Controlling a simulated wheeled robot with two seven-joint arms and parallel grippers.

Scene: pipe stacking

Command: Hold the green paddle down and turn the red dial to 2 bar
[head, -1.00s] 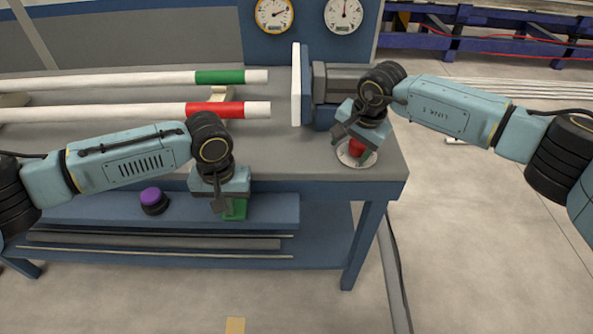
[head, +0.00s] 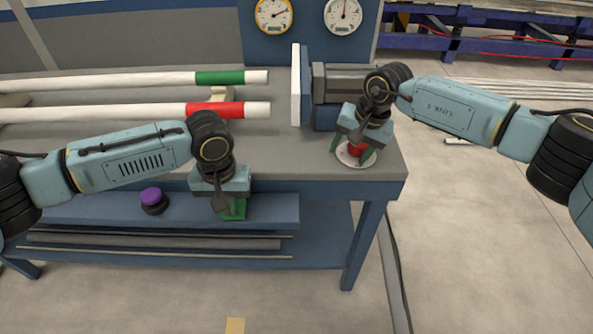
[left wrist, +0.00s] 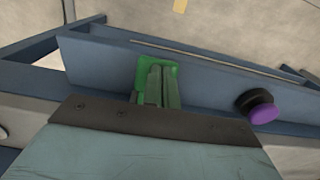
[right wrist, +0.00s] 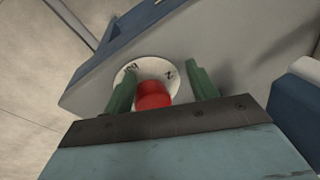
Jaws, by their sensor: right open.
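The green paddle (head: 240,206) is on the front of the bench's lower blue beam; it also shows in the left wrist view (left wrist: 172,70). My left gripper (left wrist: 158,72) has its fingers together, with their tips at the paddle and covering part of it. Whether the paddle is pressed down I cannot tell. The red dial (right wrist: 153,96) sits on a round white scale plate (right wrist: 152,69) with dark marks at the bench's front right corner. My right gripper (right wrist: 162,80) is open, one finger on each side of the dial, with visible gaps.
A purple button (head: 151,195) is left of the paddle on the beam. Two gauges, yellow-rimmed (head: 274,13) and white (head: 343,14), are on the back panel. Pipes with green (head: 220,77) and red (head: 214,110) bands lie on the bench, left of a white plate (head: 296,85).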

